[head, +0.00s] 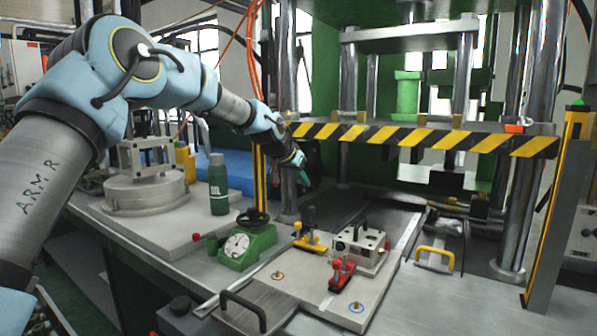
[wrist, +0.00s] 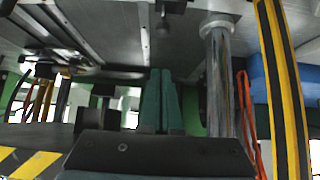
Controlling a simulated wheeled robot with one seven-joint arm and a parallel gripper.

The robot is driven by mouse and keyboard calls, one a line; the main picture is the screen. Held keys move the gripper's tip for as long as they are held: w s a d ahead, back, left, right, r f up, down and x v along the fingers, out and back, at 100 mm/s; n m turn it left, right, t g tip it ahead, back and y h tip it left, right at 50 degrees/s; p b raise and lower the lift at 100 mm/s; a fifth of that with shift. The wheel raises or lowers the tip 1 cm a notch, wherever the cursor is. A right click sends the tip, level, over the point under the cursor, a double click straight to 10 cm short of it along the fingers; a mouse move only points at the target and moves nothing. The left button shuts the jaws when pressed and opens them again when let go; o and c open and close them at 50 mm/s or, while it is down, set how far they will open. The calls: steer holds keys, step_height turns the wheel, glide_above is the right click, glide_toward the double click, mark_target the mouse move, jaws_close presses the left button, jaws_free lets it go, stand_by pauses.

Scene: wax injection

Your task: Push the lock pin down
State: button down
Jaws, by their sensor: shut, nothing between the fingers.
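My gripper (head: 303,178) hangs in the air above the workbench, left of the striped press edge. In the wrist view my gripper (wrist: 164,74) has its two teal fingers side by side and shut, with nothing between them. Below it and to the right in the head view is a metal block (head: 362,258) with a black handle on a base plate (head: 290,272). A yellow clamp (head: 310,241) stands left of the block and a red clamp (head: 341,273) in front of it. I cannot tell which small part is the lock pin. My gripper touches none of these.
A green gauge (head: 247,247) and a green bottle (head: 218,185) stand to the left. The yellow-and-black striped press plate (head: 430,138) and steel columns (head: 520,160) are obstacles at the right. A yellow handle (head: 434,252) lies right of the plate.

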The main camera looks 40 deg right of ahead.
mark_target(309, 210)
step_height(309, 210, down, 7)
steer(key=d+p, duration=0.2)
steer(key=d, duration=0.1)
steer(key=shift+w, duration=0.35)
step_height(309, 210, down, 3)
steer(key=shift+a+b, duration=0.1)
steer(key=shift+b, duration=0.95)
steer(key=shift+r, duration=0.1)
steer(key=d+r+b+v, duration=0.1)
steer(key=d+r+v, duration=0.1)
steer(key=v, duration=1.1)
steer(key=shift+w, duration=0.35)
